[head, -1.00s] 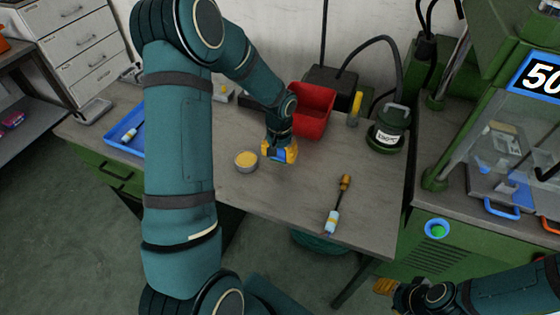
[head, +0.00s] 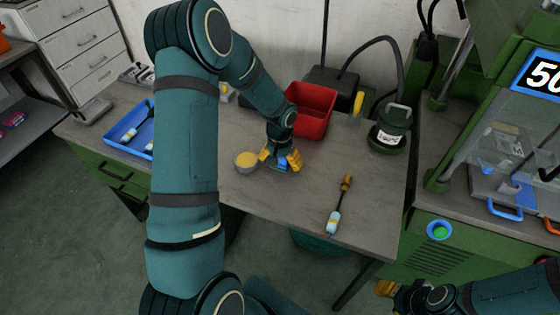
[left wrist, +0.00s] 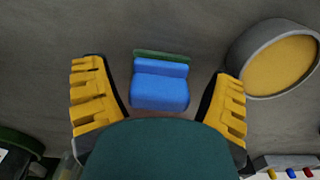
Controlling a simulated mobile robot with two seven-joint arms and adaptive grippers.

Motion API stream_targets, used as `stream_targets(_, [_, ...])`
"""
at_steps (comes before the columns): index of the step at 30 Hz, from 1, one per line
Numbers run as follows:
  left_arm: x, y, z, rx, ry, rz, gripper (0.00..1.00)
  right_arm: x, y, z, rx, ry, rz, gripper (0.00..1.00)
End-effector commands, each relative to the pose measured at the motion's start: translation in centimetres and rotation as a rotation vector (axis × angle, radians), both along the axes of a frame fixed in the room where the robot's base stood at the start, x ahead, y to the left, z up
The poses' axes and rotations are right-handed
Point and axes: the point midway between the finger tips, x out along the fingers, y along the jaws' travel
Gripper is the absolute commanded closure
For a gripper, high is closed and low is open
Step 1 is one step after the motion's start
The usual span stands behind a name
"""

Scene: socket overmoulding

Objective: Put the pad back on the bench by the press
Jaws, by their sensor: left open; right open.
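The pad, a blue block with a green strip along one edge, lies on the bench (head: 240,196); in the left wrist view the pad (left wrist: 160,88) sits between the spread yellow fingers, with a gap on each side. My left gripper (head: 281,160) is open above it, and in the head view only a bit of blue shows under the fingers. It also shows in the left wrist view (left wrist: 160,98). My right gripper (head: 388,290) is open and empty, low at the right, away from the bench top and partly hidden by its own arm. The green press (head: 490,150) stands to the right.
A round grey tin with yellow contents (head: 246,162) is close to the left of my left gripper. A red bin (head: 312,112) stands behind it. A green weight-like pot (head: 390,132) and a blue tray (head: 118,141) are further off.

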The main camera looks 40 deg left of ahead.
Motion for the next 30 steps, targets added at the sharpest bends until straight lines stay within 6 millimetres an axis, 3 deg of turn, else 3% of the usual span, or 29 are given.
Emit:
stream_targets(5, [0.0,0.0,0.8,0.0,-0.002,0.001,0.15,-0.1,0.0,0.5,0.0,0.002,0.001,0.53])
stream_targets(21, [0.0,0.0,10.8,0.001,-0.003,0.0,0.15,0.1,0.0,2.4,-0.001,-0.001,-0.005,0.53])
stream_targets(30, [0.0,0.0,12.3,0.0,0.001,0.0,0.15,0.2,0.0,2.6,-0.001,-0.004,-0.007,0.53])
